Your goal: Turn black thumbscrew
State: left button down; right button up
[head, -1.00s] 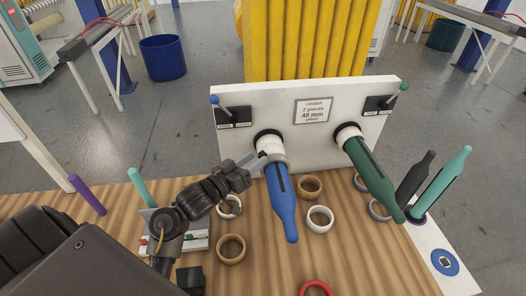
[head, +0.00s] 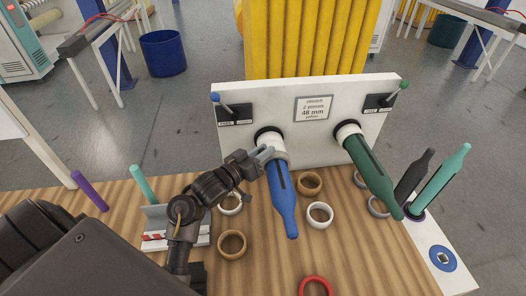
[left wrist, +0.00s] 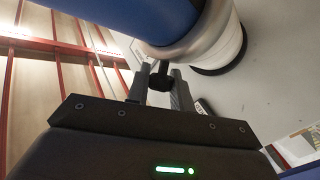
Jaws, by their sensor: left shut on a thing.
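The black thumbscrew (left wrist: 160,82) sticks out from the pale grey collar (left wrist: 190,45) at the base of the blue spindle (head: 282,200). My left gripper (head: 263,155) is at the left side of this collar, and in the left wrist view (left wrist: 161,84) its two fingers are shut on the thumbscrew from both sides. In the head view the fingers hide the thumbscrew. The blue spindle points out from the white panel (head: 235,160). My right gripper is not in view.
A green spindle (head: 372,175) stands out from the panel at the right. Several tan and white rings, including a tan one (head: 232,244), lie on the wooden table (head: 265,272). A red ring (head: 315,287) lies at the front. Teal and dark pegs stand at right.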

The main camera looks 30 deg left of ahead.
pick_arm(q)
jog(key=shift+m+h, duration=0.5)
jog(key=m+g+h+b, duration=0.1)
jog(key=m+h, duration=0.2)
jog(key=shift+a+f+m+h, duration=0.1)
jog(key=shift+f+m+h, duration=0.05)
jog(key=shift+m+h, duration=0.2)
jog(key=m+g+h+b, duration=0.2)
jog(key=m+h, duration=0.1)
jog(key=m, duration=0.1)
jog(key=shift+f+h, duration=0.1)
jog(key=shift+h, duration=0.15)
jog(key=m+g+h+b, duration=0.2)
jog(key=m+g+b, duration=0.2)
jog(key=m+g+h+b, duration=0.2)
jog(key=m+g+b, duration=0.2)
jog(key=m, duration=0.1)
jog(key=shift+g+h, duration=0.3)
jog(key=shift+h, duration=0.1)
jog(key=shift+r+m+g+b, duration=0.2)
jog(key=shift+m+g+b, duration=0.95)
jog(key=shift+b, duration=0.2)
jog(key=c, duration=1.2)
grip_release()
